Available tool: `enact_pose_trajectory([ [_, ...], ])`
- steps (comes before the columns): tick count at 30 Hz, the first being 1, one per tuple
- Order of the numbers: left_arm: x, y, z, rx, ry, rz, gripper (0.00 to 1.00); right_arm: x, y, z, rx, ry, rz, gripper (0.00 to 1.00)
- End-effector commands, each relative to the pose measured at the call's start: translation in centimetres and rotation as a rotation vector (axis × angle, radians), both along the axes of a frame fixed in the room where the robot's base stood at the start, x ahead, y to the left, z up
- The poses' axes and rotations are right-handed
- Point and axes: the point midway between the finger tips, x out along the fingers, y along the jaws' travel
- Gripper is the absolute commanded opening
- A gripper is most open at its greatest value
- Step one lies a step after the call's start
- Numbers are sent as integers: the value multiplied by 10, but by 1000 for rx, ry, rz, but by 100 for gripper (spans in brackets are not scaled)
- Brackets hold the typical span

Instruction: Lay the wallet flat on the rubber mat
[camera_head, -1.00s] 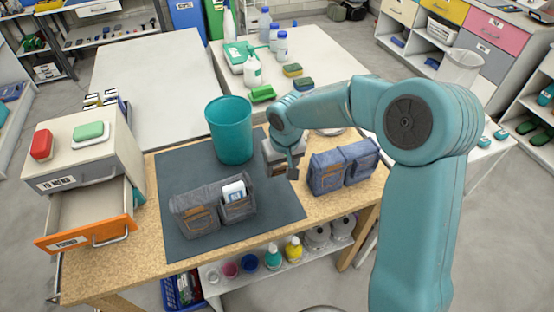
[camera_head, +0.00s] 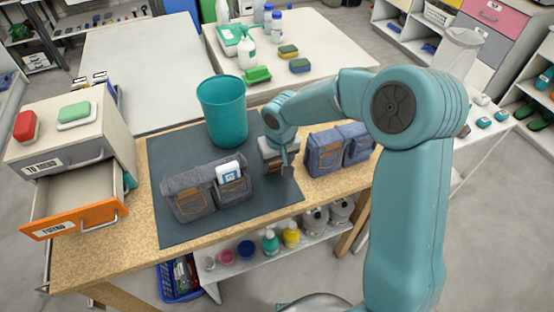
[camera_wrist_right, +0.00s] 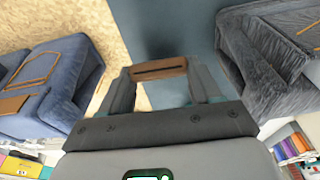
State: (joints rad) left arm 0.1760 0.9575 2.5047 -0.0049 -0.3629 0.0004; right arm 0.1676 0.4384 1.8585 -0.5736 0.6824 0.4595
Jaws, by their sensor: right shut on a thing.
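The rubber mat (camera_head: 177,155) is a dark blue-grey sheet on the wooden workbench; it also shows in the right wrist view (camera_wrist_right: 192,35). My right gripper (camera_head: 276,163) is over the mat's right part, between two denim pouches. In the right wrist view my right gripper (camera_wrist_right: 160,80) is shut on a brown piece with a dark slot, which I take to be the wallet (camera_wrist_right: 160,68). It looks edge-on there. In the head view the wallet is mostly hidden by the gripper, and I cannot tell whether it touches the mat. My left gripper is not in view.
A grey denim pouch (camera_head: 190,195) holding a white item stands on the mat, left of the gripper. A blue denim pouch (camera_head: 325,152) stands close on the right. A teal bin (camera_head: 222,110) stands behind. An open orange-fronted drawer (camera_head: 75,218) is at the left.

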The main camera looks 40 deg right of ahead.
Motion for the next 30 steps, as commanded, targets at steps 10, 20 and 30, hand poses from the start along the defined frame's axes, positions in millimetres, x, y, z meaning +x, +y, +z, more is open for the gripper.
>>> enact_pose_trajectory([
  [10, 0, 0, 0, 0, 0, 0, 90, 0, 0, 0, 0, 0, 0, 93],
  [20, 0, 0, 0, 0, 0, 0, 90, -3, 1, 22, -1, -4, -2, 93],
  [30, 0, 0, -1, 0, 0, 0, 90, -18, 5, 110, 0, -5, 0, 93],
])
